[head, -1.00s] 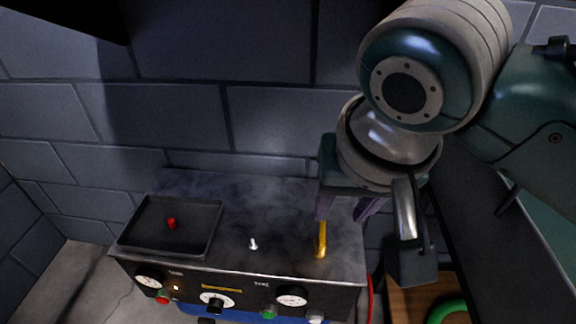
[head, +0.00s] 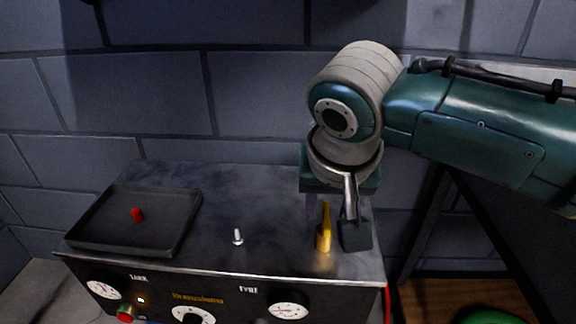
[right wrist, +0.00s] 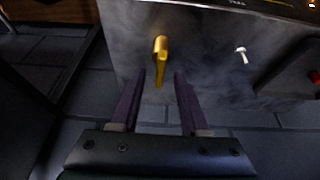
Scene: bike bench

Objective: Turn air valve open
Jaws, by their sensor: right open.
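The air valve appears to be the brass-yellow fitting with a thin lever (head: 323,236) on the right part of the black machine's top (head: 265,205). In the right wrist view the valve (right wrist: 160,48) lies just ahead, its lever pointing toward my right gripper (right wrist: 160,76). The lever's end shows between the two open purple fingertips; I see no contact. In the head view my right gripper (head: 328,210) is behind the valve, one finger hidden by the wrist parts. My left gripper is not in view.
A small silver toggle (head: 237,237) stands left of the valve. A black tray (head: 165,232) with a red knob (head: 137,214) is at the left. Gauges (head: 288,305) line the front panel. A block wall (head: 255,95) rises close behind the machine.

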